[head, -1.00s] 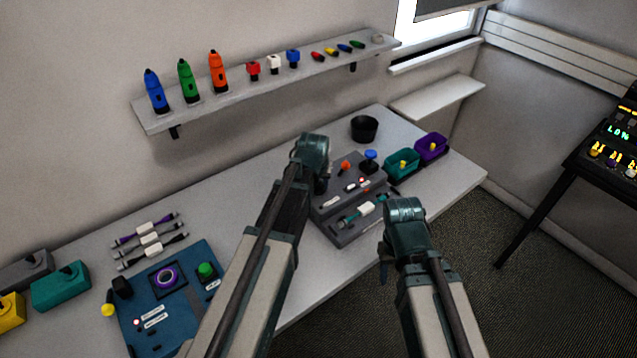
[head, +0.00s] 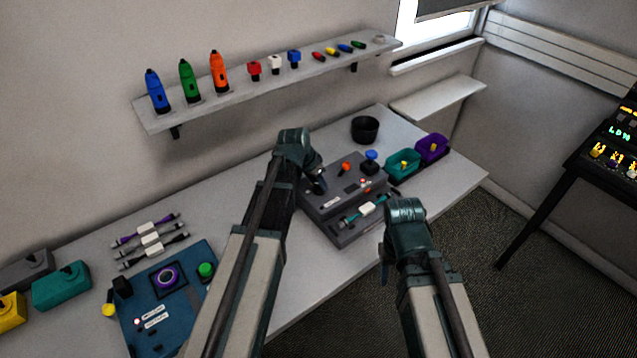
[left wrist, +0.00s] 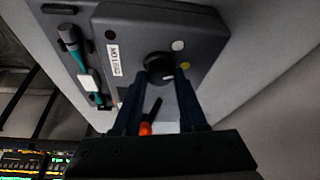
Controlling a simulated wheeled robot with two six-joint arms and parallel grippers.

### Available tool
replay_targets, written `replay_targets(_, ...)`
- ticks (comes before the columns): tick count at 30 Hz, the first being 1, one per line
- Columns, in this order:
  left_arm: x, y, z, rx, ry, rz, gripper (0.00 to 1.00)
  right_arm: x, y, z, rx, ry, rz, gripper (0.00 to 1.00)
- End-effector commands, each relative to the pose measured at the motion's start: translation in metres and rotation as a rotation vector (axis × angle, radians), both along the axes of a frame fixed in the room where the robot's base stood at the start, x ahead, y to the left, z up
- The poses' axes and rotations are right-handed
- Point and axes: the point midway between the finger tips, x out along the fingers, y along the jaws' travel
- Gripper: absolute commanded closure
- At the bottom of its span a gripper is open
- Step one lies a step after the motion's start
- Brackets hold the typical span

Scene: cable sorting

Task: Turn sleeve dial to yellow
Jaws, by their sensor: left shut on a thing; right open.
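The grey sleeve machine (head: 345,238) stands on the table, right of centre in the head view. In the left wrist view its black round dial (left wrist: 157,66) has a short white mark on its lower right edge. A white dot (left wrist: 178,46) and a yellow dot (left wrist: 185,66) lie right of the dial. My left gripper (left wrist: 160,76) is shut on the dial, one finger on each side. In the head view my left gripper (head: 318,186) is at the machine's left part and hides the dial. My right gripper (head: 386,262) hangs in front of the table, its fingers mostly hidden, open.
A teal cable with a white block (head: 367,209) lies in the machine's front part. An orange knob (head: 345,167) and a blue-topped part (head: 371,155) are close to my left gripper. A black cup (head: 365,129), teal bin (head: 402,164) and purple bin (head: 432,147) stand behind.

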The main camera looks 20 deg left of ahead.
Motion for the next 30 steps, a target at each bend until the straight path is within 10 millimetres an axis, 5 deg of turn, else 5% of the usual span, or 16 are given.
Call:
replay_targets(15,0.0027,0.0031,-0.0001,0.000,0.001,-0.376,1.00,0.0000,0.0000,0.0000,0.000,0.000,0.000,0.50)
replay_targets(30,0.0022,0.0035,-0.0002,0.002,0.001,-0.483,1.00,0.0000,0.0000,-0.0001,0.000,0.000,0.000,0.50)
